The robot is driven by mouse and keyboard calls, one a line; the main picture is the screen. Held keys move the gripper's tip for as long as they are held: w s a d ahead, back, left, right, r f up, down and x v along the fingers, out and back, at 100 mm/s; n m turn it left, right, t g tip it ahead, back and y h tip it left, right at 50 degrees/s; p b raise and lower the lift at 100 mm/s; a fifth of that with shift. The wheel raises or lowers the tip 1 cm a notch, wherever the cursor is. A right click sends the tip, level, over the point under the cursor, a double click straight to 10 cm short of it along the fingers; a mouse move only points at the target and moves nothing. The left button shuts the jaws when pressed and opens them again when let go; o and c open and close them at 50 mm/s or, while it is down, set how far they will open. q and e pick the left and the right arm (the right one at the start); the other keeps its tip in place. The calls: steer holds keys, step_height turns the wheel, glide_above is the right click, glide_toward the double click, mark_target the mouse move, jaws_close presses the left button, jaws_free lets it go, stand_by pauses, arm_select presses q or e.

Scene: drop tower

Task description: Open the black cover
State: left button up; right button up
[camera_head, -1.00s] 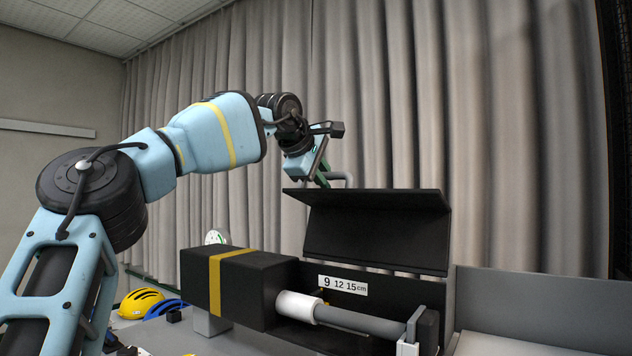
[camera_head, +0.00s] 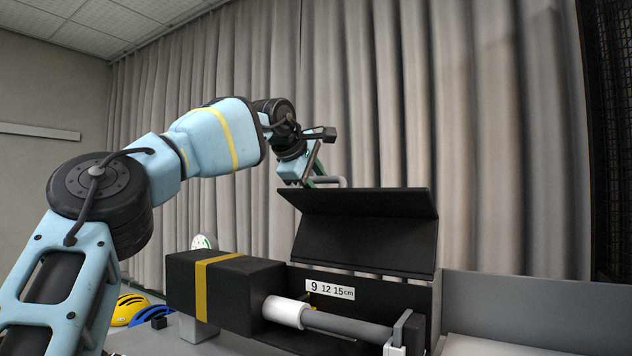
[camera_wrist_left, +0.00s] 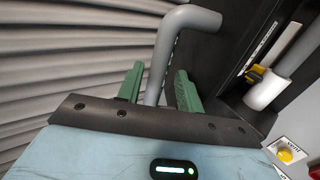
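The black cover (camera_head: 365,235) stands raised above the long black box, its upper flap tilted, and the box's inside is exposed. A grey bent handle bar (camera_head: 330,182) shows at the cover's upper left edge. My left gripper (camera_head: 316,178) is at this handle, above and behind the cover's top left corner. In the left wrist view the handle (camera_wrist_left: 180,40) passes between the two green fingers of my left gripper (camera_wrist_left: 157,88). The fingers are apart, with gaps beside the bar. The cover's dark surface (camera_wrist_left: 212,55) is to their right. My right gripper is out of view.
Inside the box are a grey rod (camera_head: 350,326) with a white sleeve (camera_head: 285,312) and a scale label (camera_head: 330,290). A black block with a yellow band (camera_head: 225,290) is at left. Yellow (camera_head: 130,308) and blue helmets lie lower left. A grey curtain hangs behind.

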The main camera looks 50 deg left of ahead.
arm_select(q)
steer(key=v, duration=0.7)
steer(key=shift+s+r, duration=0.2)
steer(key=shift+s, duration=0.15)
stand_by(0.6)
